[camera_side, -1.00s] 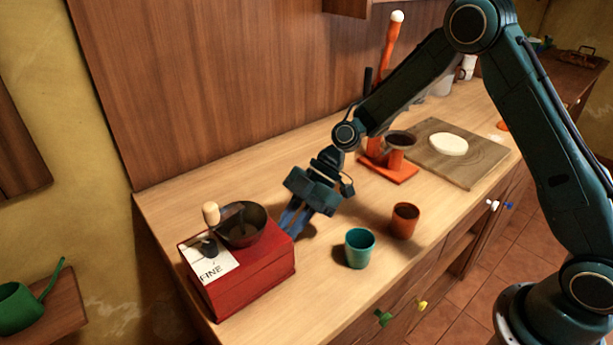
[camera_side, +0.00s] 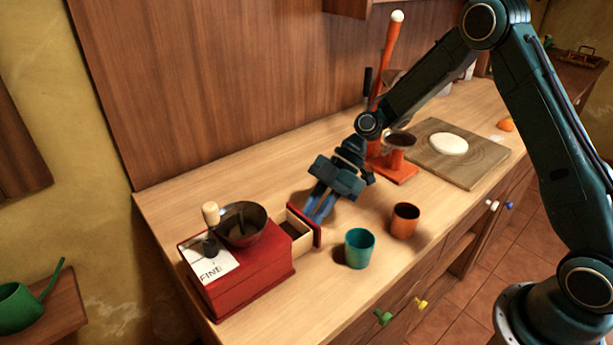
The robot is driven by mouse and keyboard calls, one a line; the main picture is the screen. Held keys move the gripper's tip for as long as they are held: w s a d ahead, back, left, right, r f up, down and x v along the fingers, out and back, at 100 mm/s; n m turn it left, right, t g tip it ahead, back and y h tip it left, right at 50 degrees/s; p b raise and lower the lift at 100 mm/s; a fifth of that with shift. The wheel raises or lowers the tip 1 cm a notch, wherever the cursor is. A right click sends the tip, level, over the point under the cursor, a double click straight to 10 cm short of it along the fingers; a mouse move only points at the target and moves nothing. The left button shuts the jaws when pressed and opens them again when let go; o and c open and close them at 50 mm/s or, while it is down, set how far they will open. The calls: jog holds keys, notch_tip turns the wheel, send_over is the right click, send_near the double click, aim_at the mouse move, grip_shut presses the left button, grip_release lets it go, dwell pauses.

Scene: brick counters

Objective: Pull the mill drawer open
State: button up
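The red mill (camera_side: 245,278) stands at the left end of the counter, with a dark bowl (camera_side: 241,224) and a crank with a pale knob on top. Its drawer (camera_side: 293,228) sticks out on the right side, showing pale wooden walls and a dark inside. The drawer's red front (camera_side: 304,222) is beside my gripper (camera_side: 317,213). My gripper points down with its blue fingertips at the outer face of the drawer front. The drawer's knob is hidden, and I cannot see whether the fingers are closed on it.
A teal cup (camera_side: 359,248) and an orange cup (camera_side: 404,220) stand close to the right, near the counter's front edge. An orange press (camera_side: 396,172) and a wooden board (camera_side: 480,165) with a white disc stand further back. The counter behind the mill is clear.

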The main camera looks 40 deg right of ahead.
jog(key=o, duration=0.4)
jog(key=shift+o, duration=0.2)
jog(key=shift+r, duration=0.1)
jog(key=v, duration=1.3)
jog(key=shift+d+r, duration=0.25)
jog(key=shift+d, duration=0.05)
